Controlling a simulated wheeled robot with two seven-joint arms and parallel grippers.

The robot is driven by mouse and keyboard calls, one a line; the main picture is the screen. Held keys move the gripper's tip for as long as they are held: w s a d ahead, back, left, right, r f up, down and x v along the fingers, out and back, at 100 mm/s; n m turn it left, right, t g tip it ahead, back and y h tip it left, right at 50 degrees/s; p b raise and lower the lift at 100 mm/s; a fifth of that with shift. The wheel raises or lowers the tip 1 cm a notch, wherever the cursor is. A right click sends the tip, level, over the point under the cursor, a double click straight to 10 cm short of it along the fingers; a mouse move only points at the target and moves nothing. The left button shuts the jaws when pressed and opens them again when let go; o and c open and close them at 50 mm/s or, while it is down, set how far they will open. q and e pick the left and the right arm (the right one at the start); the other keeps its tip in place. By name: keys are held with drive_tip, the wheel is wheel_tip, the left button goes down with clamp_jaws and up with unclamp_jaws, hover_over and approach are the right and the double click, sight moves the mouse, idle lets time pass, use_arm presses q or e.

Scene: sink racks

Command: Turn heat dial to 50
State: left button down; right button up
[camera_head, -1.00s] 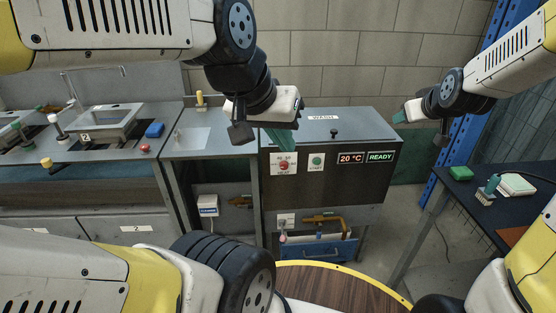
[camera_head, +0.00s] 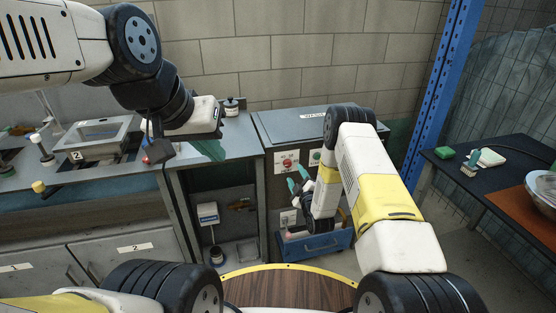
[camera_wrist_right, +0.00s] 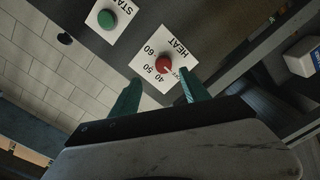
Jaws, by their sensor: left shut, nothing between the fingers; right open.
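The red heat dial (camera_head: 288,163) sits on a white plate on the front of the grey wash machine (camera_head: 270,128). My right gripper (camera_head: 297,179) is open in front of the panel. In the right wrist view its fingertips (camera_wrist_right: 162,79) lie either side of the dial's lower part, apparently short of it. My left gripper (camera_head: 212,149) is shut and empty, left of the machine.
The green start button (camera_head: 315,157) is right of the dial, also on a white plate (camera_wrist_right: 107,19). My right arm hides the machine's display. A sink counter (camera_head: 100,150) stands left; a dark table (camera_head: 500,165) with a green block (camera_head: 445,153) stands right.

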sight(288, 165)
drive_tip(key=x, duration=0.7)
drive_tip(key=shift+w+a+f, duration=0.2)
drive_tip(key=shift+a+f, duration=0.05)
drive_tip(key=shift+a, duration=0.1)
clamp_jaws()
